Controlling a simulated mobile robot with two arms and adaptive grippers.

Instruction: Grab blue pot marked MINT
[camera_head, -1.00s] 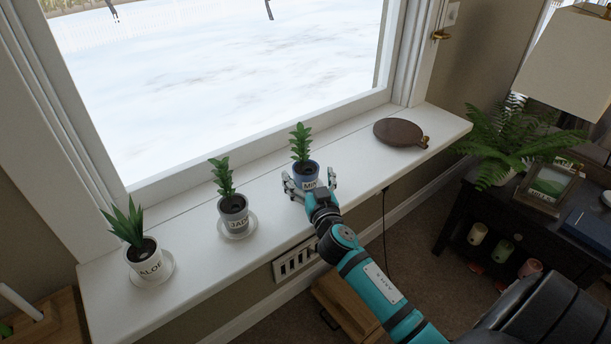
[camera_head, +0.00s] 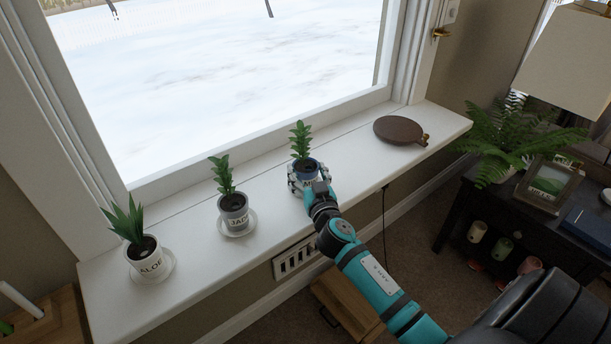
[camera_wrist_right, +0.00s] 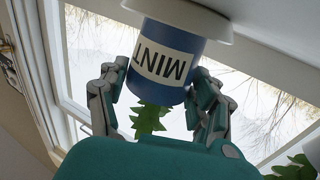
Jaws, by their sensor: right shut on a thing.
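The blue pot marked MINT (camera_head: 304,167) stands on the white windowsill with a green plant in it. Its blue wall and MINT label show upside down in the right wrist view (camera_wrist_right: 163,55). My right gripper (camera_head: 309,178) is shut on the pot, one finger on each side; the fingers also show in the right wrist view (camera_wrist_right: 158,100). In the head view the gripper hides most of the pot's front. A white saucer (camera_wrist_right: 190,14) shows at the pot's base in the wrist view. My left gripper is not in view.
A grey pot marked JADE (camera_head: 233,212) and a white pot marked ALOE (camera_head: 151,263) stand on saucers to the left on the windowsill (camera_head: 200,262). A round brown board (camera_head: 398,130) lies to the right. A fern (camera_head: 510,140) and a picture frame (camera_head: 548,185) stand on a dark table.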

